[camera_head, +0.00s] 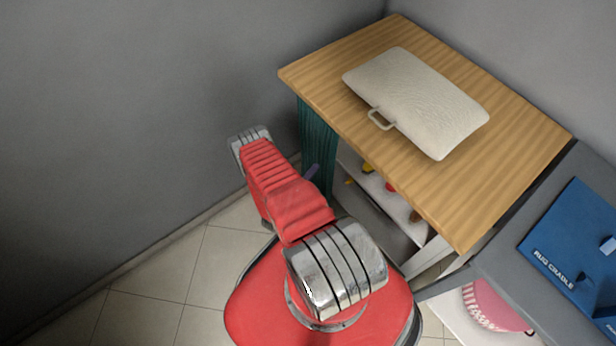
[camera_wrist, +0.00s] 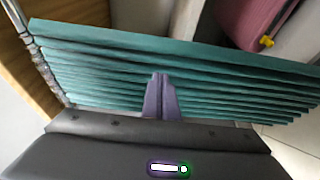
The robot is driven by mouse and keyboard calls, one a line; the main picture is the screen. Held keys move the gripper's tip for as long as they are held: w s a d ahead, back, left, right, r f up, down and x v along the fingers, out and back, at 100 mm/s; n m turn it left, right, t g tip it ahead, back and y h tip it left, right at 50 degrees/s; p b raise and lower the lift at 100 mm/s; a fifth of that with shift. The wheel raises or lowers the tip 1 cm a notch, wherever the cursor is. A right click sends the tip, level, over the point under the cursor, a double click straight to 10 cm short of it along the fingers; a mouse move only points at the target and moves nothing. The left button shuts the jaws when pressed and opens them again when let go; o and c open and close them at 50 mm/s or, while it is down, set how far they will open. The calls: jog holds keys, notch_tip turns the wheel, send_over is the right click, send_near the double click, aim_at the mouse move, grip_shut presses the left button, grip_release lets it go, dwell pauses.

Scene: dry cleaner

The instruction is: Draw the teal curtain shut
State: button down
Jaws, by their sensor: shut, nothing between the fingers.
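The teal curtain (camera_head: 317,140) hangs bunched in folds under the left end of the wooden table, leaving the shelves to its right uncovered. In the wrist view the curtain (camera_wrist: 110,62) fills the middle, hung from a metal rod (camera_wrist: 38,55) at the left. My gripper (camera_wrist: 160,82) shows there as purple fingers, shut together with nothing held, their tips overlapping the curtain's folds. I cannot tell whether they touch the cloth. In the head view my gripper (camera_head: 313,172) is mostly hidden behind my red arm, just beside the curtain's lower part.
The wooden table (camera_head: 330,85) carries a cream case with a handle (camera_head: 415,100). Open shelves (camera_head: 365,205) below hold small coloured items. A grey stand with a blue rug cradle (camera_head: 575,245) and a pink round object (camera_head: 490,308) are at the right. Tiled floor lies left, beside a grey wall.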

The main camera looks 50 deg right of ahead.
jog(key=shift+w+d, duration=0.2)
jog(key=shift+d, duration=1.2)
jog(key=shift+w+d, duration=0.15)
jog(key=shift+d, duration=1.2)
jog(key=shift+a, duration=0.2)
